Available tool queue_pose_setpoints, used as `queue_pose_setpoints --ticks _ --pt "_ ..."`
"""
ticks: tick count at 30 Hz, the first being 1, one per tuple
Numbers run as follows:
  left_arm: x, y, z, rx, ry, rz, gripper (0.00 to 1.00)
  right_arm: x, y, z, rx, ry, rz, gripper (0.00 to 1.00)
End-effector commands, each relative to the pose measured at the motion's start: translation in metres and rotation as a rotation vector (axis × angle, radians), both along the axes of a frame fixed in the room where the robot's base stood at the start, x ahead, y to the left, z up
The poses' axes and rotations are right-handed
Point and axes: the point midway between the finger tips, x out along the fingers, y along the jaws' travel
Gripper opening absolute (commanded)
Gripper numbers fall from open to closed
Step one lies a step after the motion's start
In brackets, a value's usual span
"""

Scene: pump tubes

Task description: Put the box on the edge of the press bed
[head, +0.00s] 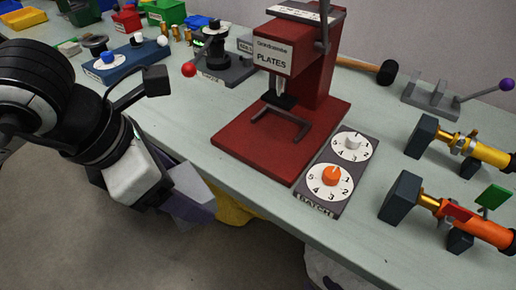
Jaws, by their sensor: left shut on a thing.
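My left gripper (165,186) is at the left, in front of the bench edge and away from the press. It is shut on a pale grey box (192,184), of which only part shows beyond the dark fingers. The red press (318,80), labelled PLATES, stands on the bench to the right. Its flat red bed (240,141) carries a dark angled bracket (287,121) under the black press head. The front part of the bed is bare. My right gripper is not in view.
A dial panel (329,187) with white and orange knobs lies right of the bed. Brass and orange tube fixtures (480,230) stand at the right. A red-knobbed lever device (215,60) is behind left. Purple (190,210) and yellow (235,210) shapes show below the bench edge.

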Motion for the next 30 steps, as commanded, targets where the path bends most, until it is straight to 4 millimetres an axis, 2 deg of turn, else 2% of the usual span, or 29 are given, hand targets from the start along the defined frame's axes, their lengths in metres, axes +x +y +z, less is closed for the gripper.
queue_pose_setpoints --ticks 6,11,14,24,30 --pt "-0.005 -0.007 0.017 -0.002 -0.003 0.230 0.40 -0.001 0.001 -0.004 0.001 0.003 0.002 0.31" --pt "-0.001 -0.012 0.020 -0.002 0.004 0.294 0.40 -0.003 0.001 -0.004 0.000 0.007 0.002 0.31" --pt "0.014 -0.023 0.021 -0.003 0.007 0.302 0.40 -0.004 0.001 -0.002 0.000 0.009 0.003 0.31" --pt "0.088 -0.078 0.022 -0.001 0.008 0.299 0.40 -0.006 0.001 0.008 -0.002 0.012 0.002 0.31" --pt "0.125 -0.104 0.021 -0.002 0.007 0.299 0.40 -0.007 0.000 0.009 -0.001 0.016 -0.002 0.31"
